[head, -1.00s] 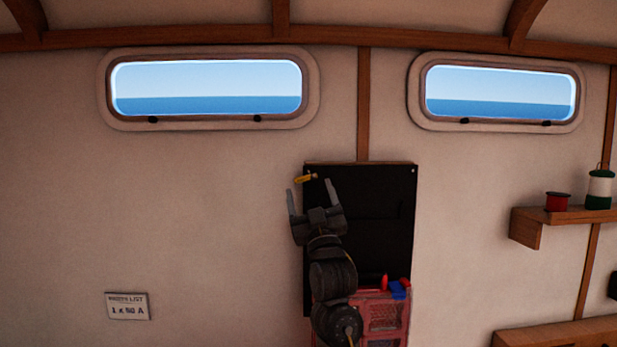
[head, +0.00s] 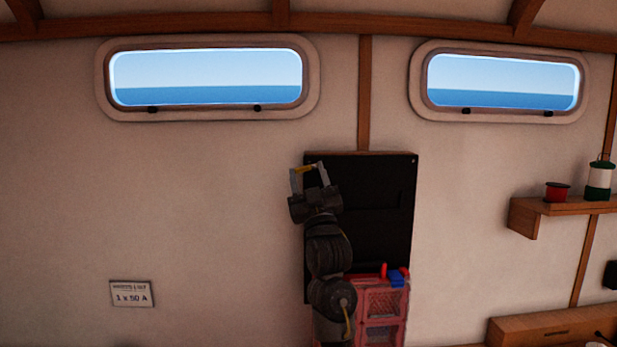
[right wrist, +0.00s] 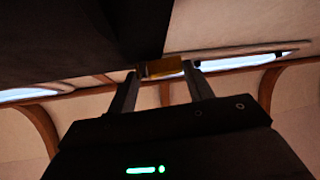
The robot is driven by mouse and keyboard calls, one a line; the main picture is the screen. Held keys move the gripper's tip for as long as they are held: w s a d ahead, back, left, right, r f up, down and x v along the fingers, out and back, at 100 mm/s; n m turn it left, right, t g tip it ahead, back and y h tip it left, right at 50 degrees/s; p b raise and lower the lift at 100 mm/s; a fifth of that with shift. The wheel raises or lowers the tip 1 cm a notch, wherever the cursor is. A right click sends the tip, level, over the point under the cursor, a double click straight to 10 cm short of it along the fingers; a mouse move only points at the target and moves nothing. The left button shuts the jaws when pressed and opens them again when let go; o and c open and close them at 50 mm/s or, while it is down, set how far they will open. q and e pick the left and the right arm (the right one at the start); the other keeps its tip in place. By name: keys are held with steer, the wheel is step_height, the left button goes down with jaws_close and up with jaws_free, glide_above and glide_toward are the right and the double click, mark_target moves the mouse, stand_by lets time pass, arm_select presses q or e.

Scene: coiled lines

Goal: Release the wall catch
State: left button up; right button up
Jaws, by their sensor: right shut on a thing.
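The wall catch (head: 308,167) is a small yellow piece at the top left corner of a black panel (head: 380,215) on the wall. My right gripper (head: 309,171) has its two fingers on either side of the catch and is shut on it. In the right wrist view the catch (right wrist: 163,67) shows as a yellow-brown block between the fingertips of the gripper (right wrist: 165,74), against the dark panel. My left gripper is in neither view.
A wooden shelf (head: 565,209) at the right holds a red spool (head: 557,191) and a green-and-white lantern (head: 599,180). A small sign (head: 132,294) is on the wall at lower left.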

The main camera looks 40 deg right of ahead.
steer(key=m+h, duration=0.1)
steer(key=m, duration=0.1)
steer(key=m+g+h+b, duration=0.1)
steer(key=m+h, duration=0.1)
steer(key=shift+w+a+g, duration=0.1)
steer(key=shift+a+g, duration=0.05)
steer(key=shift+g, duration=0.15)
steer(key=m+g+h, duration=0.1)
steer(key=m+h, duration=0.1)
steer(key=m, duration=0.1)
steer(key=shift+r+g+h, duration=0.2)
steer(key=shift+g+h, duration=0.2)
steer(key=o, duration=1)
steer(key=shift+f, duration=0.1)
steer(key=shift+s+a+f, duration=0.2)
steer(key=shift+f, duration=0.1)
steer(key=b+v, duration=0.3)
steer(key=v, duration=0.6)
steer(key=shift+s+a+f, duration=0.2)
steer(key=shift+s, duration=0.1)
